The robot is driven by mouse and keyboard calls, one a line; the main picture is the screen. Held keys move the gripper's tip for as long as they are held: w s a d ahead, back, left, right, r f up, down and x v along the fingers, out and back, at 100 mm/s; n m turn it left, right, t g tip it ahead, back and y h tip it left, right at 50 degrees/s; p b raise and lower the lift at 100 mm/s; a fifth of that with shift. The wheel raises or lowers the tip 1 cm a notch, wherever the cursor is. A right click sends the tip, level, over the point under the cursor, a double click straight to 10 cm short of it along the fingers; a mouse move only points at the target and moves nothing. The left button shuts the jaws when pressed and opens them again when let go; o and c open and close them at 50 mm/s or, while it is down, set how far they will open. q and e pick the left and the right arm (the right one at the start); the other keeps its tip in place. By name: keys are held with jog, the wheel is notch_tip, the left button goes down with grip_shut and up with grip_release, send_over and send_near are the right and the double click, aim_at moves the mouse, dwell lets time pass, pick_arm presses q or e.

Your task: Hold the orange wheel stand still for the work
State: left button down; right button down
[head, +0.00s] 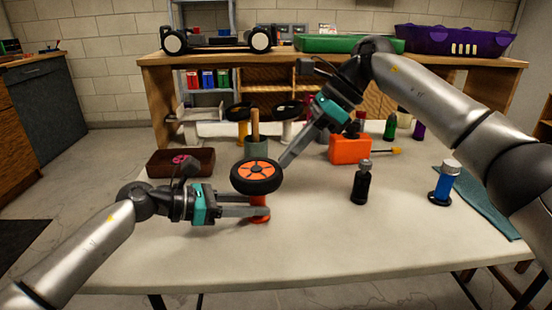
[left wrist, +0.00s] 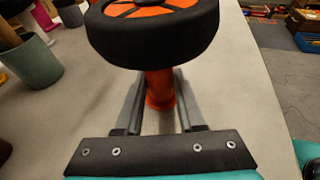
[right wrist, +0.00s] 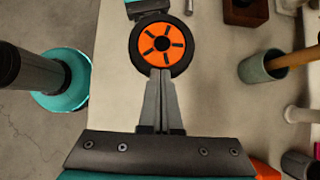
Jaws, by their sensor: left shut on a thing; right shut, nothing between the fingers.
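The orange wheel stand (head: 260,216) stands upright on the table, with a wheel (head: 256,172) of black tyre and orange hub lying flat on top. My left gripper (head: 266,205) is shut around the stand's post, below the wheel. In the left wrist view the orange post (left wrist: 160,88) shows between the two fingers, and the tyre hides its top. My right gripper (head: 283,163) is shut and empty, its tips at the tyre's upper right edge. In the right wrist view the closed tips (right wrist: 159,73) overlap the tyre's near rim; I cannot tell whether they touch.
A green cup (head: 256,149) with a wooden handle stands behind the wheel. A brown tray (head: 180,163) lies at left. The front of the table is clear.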

jog(key=shift+d+r, duration=0.2)
jog(key=shift+d, duration=0.35)
jog(key=shift+d+r, duration=0.2)
jog(key=shift+d, duration=0.35)
jog(key=v, duration=1.2)
pick_arm(q)
jog(key=shift+c, duration=2.2)
grip_release()
jog(key=v, duration=1.2)
jog(key=shift+s, duration=0.1)
